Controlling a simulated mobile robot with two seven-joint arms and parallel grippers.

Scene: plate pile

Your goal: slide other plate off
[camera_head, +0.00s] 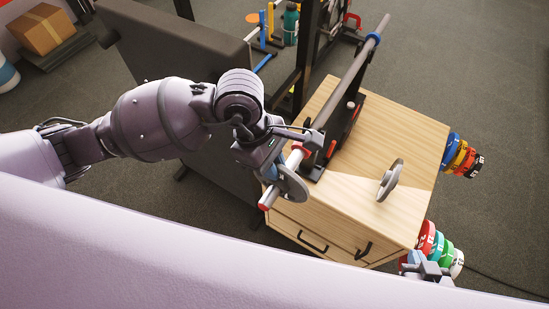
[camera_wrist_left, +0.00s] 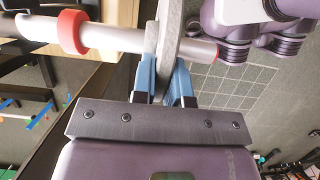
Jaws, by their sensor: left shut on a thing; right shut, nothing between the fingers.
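A grey plate (camera_head: 295,186) is around the near end of a barbell sleeve (camera_head: 276,188), between a red collar (camera_head: 301,149) and the red end cap (camera_head: 264,204). My left gripper (camera_head: 281,165) is shut on this plate. In the left wrist view the blue fingertips (camera_wrist_left: 165,84) pinch the plate (camera_wrist_left: 170,40) at its edge, with the sleeve (camera_wrist_left: 115,38) passing through it. Another grey plate (camera_head: 391,180) stands on the wooden cabinet top, apart from the bar. My right gripper (camera_head: 429,270) is at the lower right, shut and empty, beside the coloured plates.
The bar rests on a black stand (camera_head: 340,130) on the wooden cabinet (camera_head: 375,215). Coloured plates (camera_head: 463,157) hang at the cabinet's right side, and more (camera_head: 438,245) are lower down. A dark bench pad (camera_head: 180,60) stands behind my left arm. The cabinet top's right half is mostly clear.

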